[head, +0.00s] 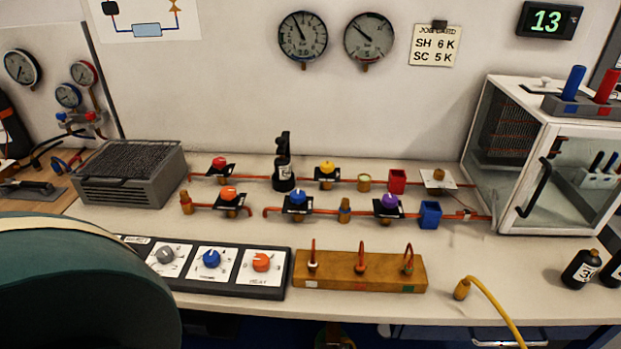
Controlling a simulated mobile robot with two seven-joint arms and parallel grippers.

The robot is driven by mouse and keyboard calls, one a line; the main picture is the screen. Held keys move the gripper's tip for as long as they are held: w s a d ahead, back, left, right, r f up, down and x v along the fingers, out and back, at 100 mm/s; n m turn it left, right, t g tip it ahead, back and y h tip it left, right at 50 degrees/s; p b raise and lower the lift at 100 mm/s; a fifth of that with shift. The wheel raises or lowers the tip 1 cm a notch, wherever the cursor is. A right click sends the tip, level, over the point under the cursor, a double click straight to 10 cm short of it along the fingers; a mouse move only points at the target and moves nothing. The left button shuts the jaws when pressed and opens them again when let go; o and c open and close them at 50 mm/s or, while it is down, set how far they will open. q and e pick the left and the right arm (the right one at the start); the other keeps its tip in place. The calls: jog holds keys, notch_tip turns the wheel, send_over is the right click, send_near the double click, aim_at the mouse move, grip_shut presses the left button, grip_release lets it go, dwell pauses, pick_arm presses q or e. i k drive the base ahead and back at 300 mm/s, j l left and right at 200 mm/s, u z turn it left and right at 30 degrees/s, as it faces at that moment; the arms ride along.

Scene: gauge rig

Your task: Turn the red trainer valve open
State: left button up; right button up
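The red valve (219,162) is a small red knob on a black plate, on the back copper pipe at the left of the bench. It stands upright, just right of the grey grille-topped box. It is too small to tell whether it is open or closed. Neither of my grippers shows in the head view, so nothing is seen touching the valve.
Nearby valves are orange (229,193), blue (298,197), yellow (327,168) and purple (389,201). A knob panel (205,268) and wooden block (340,270) lie in front. A dark green shape blocks the lower left.

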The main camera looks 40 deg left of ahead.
aim_at(219, 163)
jog(key=j+u, duration=0.1)
jog(key=u, duration=0.95)
